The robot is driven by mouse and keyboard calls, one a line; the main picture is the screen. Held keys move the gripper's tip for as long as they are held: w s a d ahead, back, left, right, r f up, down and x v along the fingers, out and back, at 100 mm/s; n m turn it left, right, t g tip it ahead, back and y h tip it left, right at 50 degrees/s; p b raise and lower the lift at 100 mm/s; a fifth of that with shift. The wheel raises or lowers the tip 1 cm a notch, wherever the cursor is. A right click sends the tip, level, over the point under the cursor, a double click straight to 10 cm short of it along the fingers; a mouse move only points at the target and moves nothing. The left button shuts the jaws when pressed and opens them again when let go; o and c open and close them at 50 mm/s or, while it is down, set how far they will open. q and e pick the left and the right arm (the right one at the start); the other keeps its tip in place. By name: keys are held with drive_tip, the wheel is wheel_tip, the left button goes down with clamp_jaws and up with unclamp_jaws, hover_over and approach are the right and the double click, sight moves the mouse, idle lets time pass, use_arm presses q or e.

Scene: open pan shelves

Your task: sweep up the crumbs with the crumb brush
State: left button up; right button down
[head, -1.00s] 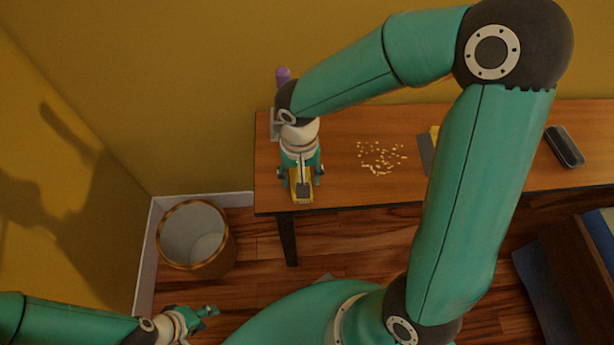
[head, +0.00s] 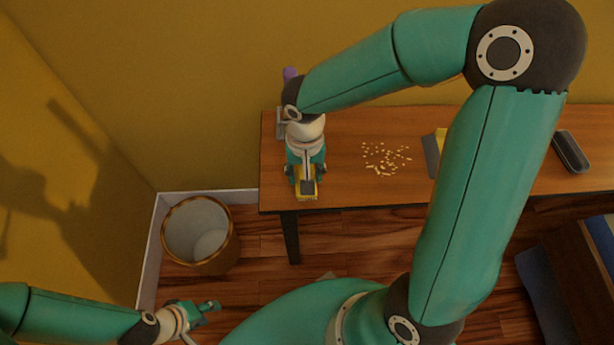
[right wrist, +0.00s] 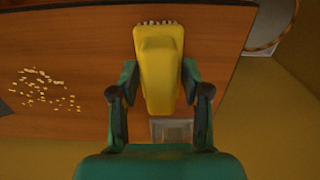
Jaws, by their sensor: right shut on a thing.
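The yellow crumb brush (head: 306,196) is in my right gripper (head: 306,178), over the left end of the wooden table. In the right wrist view the brush (right wrist: 160,72) sits between the two fingers of the gripper (right wrist: 160,95), with pale bristles at its far end. I cannot tell whether the bristles touch the table. The crumbs (head: 385,157) lie scattered to the right of the brush, and they also show at the left of the right wrist view (right wrist: 45,88). My left gripper (head: 198,320) is low at the left, away from the table, empty and apparently open.
The wooden table (head: 343,185) has bare room between brush and crumbs. A grey and yellow thing (head: 432,155) is partly hidden by my right arm. A dark case (head: 571,152) lies farther right. A bin (head: 200,262) stands on the floor left of the table.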

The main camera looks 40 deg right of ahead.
drive_tip(key=shift+r, duration=0.6)
drive_tip(key=shift+r+p, duration=0.1)
drive_tip(key=shift+p, duration=0.25)
drive_tip(key=shift+r+p, duration=1.8)
drive_tip(key=shift+r, duration=0.6)
drive_tip(key=shift+r, duration=0.15)
drive_tip(key=shift+r+p, duration=1.85)
drive_tip(key=shift+r, duration=0.5)
